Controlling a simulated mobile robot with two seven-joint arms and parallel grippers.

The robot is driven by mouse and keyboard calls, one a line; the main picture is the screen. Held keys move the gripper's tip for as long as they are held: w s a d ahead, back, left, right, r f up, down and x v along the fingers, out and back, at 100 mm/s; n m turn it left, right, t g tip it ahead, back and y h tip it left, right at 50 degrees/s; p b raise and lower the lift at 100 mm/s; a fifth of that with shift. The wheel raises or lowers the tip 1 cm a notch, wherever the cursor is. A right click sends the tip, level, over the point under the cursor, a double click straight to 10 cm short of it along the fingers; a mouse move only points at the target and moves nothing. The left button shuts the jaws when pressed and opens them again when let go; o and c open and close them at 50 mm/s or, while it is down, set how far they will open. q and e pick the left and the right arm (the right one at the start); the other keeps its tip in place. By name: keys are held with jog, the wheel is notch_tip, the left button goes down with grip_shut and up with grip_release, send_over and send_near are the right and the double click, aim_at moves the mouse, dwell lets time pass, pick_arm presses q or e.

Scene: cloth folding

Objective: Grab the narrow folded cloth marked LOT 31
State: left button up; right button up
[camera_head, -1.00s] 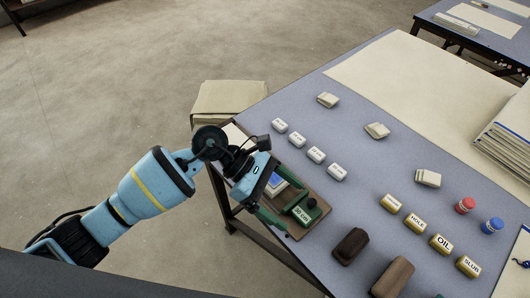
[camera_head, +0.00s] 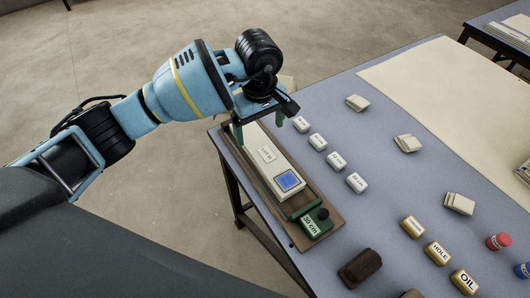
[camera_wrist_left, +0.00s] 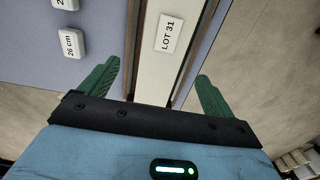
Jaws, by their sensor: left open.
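The narrow white folded cloth marked LOT 31 (camera_head: 258,140) lies lengthwise on a brown wooden board (camera_head: 322,232) at the table's left edge. A blue square (camera_head: 288,180) shows at its near end. My left gripper (camera_head: 258,127) is open above the far end of the cloth, which its arm partly hides. In the left wrist view the cloth (camera_wrist_left: 151,75) runs between the two green fingers (camera_wrist_left: 159,72), with the LOT 31 label just ahead of them. I cannot tell how high the fingertips are. My right gripper is not in view.
Several white labelled blocks (camera_head: 337,161) stand in a row close to the right. A dark brown block (camera_head: 360,267) is nearer. Floor lies open to the left.

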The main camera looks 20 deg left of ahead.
aim_at(262, 147)
pick_arm(q)
jog(key=shift+s+d+f, duration=0.1)
jog(key=shift+s+f, duration=0.05)
jog(key=shift+f, duration=0.85)
jog(key=shift+s+d+f, duration=0.1)
jog(key=shift+f, duration=0.95)
jog(key=shift+s+d+f, duration=0.1)
jog(key=shift+s+f, duration=0.05)
jog(key=shift+f, duration=0.85)
jog(key=c, duration=1.1)
